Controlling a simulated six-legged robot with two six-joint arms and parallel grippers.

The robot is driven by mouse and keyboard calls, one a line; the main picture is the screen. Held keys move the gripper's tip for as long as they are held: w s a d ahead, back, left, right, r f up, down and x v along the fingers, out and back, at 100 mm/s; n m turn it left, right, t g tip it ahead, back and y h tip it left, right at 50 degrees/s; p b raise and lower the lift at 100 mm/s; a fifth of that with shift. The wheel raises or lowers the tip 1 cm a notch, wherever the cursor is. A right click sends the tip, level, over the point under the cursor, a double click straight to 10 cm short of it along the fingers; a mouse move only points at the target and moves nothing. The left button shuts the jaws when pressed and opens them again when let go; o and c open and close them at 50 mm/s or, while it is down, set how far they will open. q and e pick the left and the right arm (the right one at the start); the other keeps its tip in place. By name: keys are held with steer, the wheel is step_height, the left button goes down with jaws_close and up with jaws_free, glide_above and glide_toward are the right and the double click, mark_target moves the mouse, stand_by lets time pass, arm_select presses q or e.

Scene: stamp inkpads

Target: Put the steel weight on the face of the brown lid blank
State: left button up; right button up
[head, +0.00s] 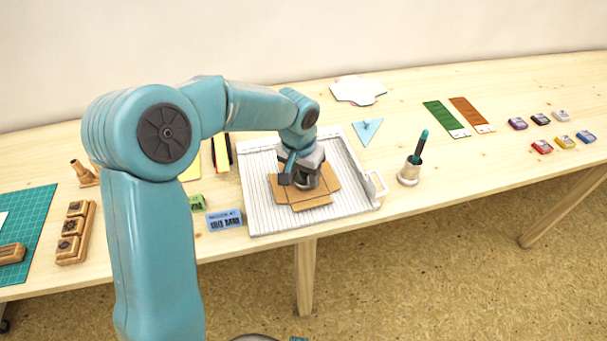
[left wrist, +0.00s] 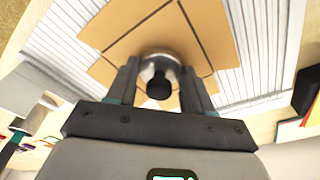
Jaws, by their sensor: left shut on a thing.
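The brown lid blank (head: 308,200) lies flat on a white ridged board in the middle of the table, its flaps spread out. It also shows in the left wrist view (left wrist: 205,30), with dark crease lines. My left gripper (head: 302,180) is over the middle of the blank. It is shut on the steel weight (left wrist: 160,64), a round shiny piece with a black knob. The weight is at the blank's central face; I cannot tell whether it touches it. In the head view the gripper mostly hides the weight. My right gripper is not in view.
The white ridged board (head: 260,209) has a handle at its right. A pen cup (head: 409,174) stands right of it, with several inkpads (head: 541,147) farther right. A blue stamped card (head: 224,220) and a wooden stamp rack (head: 75,232) lie left.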

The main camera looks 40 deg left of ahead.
mark_target(300, 186)
arm_select(q)
steer(key=shift+r, duration=0.15)
steer(key=o, duration=1.3)
steer(key=shift+f, duration=0.2)
steer(key=shift+c, duration=0.2)
steer(key=shift+r, duration=0.35)
step_height(300, 186, up, 12)
steer(key=s+p, duration=0.2)
steer(key=shift+f, duration=0.2)
steer(key=shift+d+f, duration=0.1)
steer(key=shift+d, duration=0.05)
